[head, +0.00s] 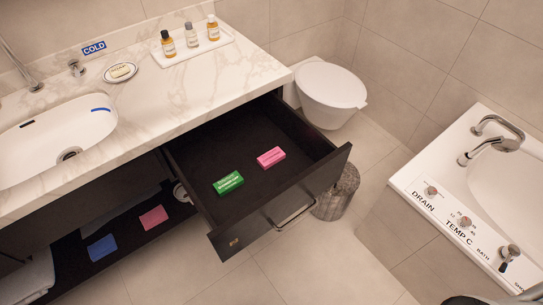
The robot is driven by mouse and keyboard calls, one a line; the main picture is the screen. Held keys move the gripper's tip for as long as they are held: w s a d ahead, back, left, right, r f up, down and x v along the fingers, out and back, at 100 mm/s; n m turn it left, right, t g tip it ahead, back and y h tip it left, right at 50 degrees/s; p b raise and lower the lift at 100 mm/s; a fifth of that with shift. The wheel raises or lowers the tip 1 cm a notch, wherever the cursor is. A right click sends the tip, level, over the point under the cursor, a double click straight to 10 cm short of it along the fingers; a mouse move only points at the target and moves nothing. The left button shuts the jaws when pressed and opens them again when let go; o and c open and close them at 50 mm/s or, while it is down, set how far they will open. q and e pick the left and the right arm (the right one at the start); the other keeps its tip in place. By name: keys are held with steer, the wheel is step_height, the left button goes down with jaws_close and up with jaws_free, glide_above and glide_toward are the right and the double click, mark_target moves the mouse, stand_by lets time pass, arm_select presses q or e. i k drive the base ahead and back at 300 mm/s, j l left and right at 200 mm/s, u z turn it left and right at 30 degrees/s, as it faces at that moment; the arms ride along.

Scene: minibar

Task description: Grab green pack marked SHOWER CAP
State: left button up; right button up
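A green pack (228,182) lies flat in the open dark drawer (240,220) under the counter, toward the drawer's front left. It bears pale lettering too small to read. A pink pack (271,157) lies in the same drawer, to the right of the green one and apart from it. Neither of my grippers can be made out in the head view.
The marble counter (130,125) holds a sink (60,140), a soap dish (120,72) and a white tray (232,38) with three bottles. A toilet (330,88) and a round bin (338,195) stand beyond the drawer. A bathtub (440,160) is at the right. Floor before the drawer is clear.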

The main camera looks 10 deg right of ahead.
mark_target(232, 181)
steer(key=k+l, duration=0.1)
steer(key=l, duration=0.3)
steer(key=k+l, duration=0.15)
steer(key=l, duration=0.2)
steer(key=k+l, duration=0.1)
steer(key=l, duration=0.3)
steer(key=z, duration=0.05)
